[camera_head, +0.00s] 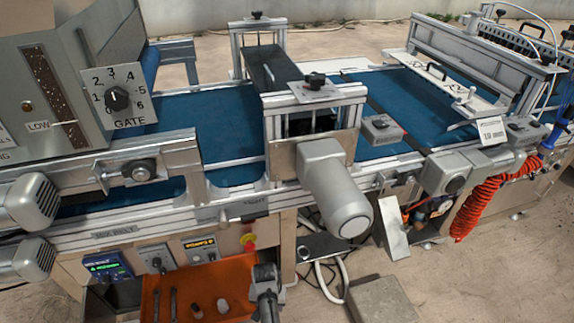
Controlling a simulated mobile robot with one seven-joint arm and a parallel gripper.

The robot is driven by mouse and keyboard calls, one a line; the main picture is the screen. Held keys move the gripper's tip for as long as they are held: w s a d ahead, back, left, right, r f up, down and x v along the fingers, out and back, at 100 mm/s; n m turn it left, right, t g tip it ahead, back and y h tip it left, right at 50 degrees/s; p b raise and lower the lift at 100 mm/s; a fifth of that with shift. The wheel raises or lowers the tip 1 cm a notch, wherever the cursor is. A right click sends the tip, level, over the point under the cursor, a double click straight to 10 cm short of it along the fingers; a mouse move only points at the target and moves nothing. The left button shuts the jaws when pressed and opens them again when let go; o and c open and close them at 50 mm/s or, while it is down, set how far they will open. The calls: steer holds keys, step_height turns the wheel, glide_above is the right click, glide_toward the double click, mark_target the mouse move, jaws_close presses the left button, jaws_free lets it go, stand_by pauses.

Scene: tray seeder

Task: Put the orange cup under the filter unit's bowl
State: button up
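I cannot pick out the orange cup for certain. A small orange-red shape (406,216) shows low under the machine, right of centre, but it is too small to tell what it is. Beside it are a blue part and a round gauge (440,208), which look like the filter unit; its bowl is not clear and is partly hidden by a tilted pale plate (395,232). My gripper (265,272) appears as a dark grey shape at the bottom centre, by the right end of an orange tray, far to the left of the gauge. Its fingers are not clear.
The orange tray (160,285) holds two dark tools and small pieces. The blue-belted seeder (220,110) spans the view. A large grey motor (335,190) juts forward. A red coiled hose (485,200) hangs right of the gauge. A grey block (385,300) and white hose lie on the ground.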

steer(key=w+d+r+n, duration=0.1)
steer(key=w+d+r, duration=0.1)
steer(key=d+r, duration=0.4)
step_height(320, 180, up, 3)
steer(key=shift+w+r, duration=0.15)
steer(key=shift+w, duration=0.1)
